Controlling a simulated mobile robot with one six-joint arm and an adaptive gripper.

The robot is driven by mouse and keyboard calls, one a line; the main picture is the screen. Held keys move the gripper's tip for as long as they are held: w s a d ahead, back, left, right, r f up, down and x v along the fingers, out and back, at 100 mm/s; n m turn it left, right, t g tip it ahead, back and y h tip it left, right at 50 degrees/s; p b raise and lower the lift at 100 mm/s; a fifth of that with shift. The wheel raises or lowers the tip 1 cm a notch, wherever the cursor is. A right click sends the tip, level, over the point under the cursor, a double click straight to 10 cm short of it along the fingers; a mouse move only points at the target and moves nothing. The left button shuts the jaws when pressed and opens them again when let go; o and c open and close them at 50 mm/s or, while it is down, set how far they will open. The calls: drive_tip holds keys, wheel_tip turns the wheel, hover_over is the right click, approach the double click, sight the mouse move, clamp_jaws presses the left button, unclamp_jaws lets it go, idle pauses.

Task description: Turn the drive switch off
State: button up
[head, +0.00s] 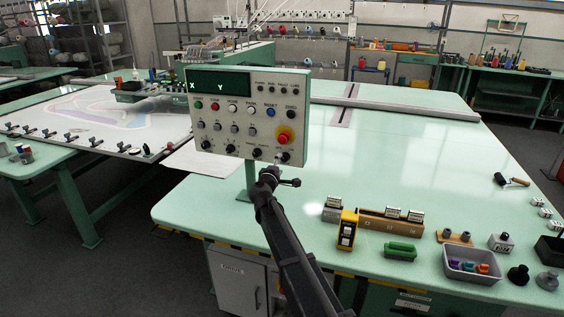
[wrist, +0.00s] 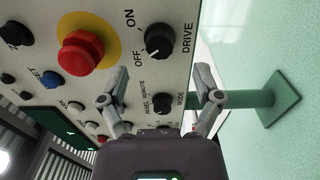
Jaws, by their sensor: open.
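The drive switch (wrist: 159,40) is a black round knob on the grey control panel (wrist: 205,20), with ON and OFF lettering beside it and DRIVE printed along its edge.
A red emergency stop (wrist: 82,52) on a yellow disc sits beside the drive switch. The mode knob (wrist: 162,103) is between the fingers, nearer the palm.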

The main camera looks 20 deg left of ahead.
drive_tip(key=s, duration=0.7)
drive_tip(key=shift+s, duration=0.35)
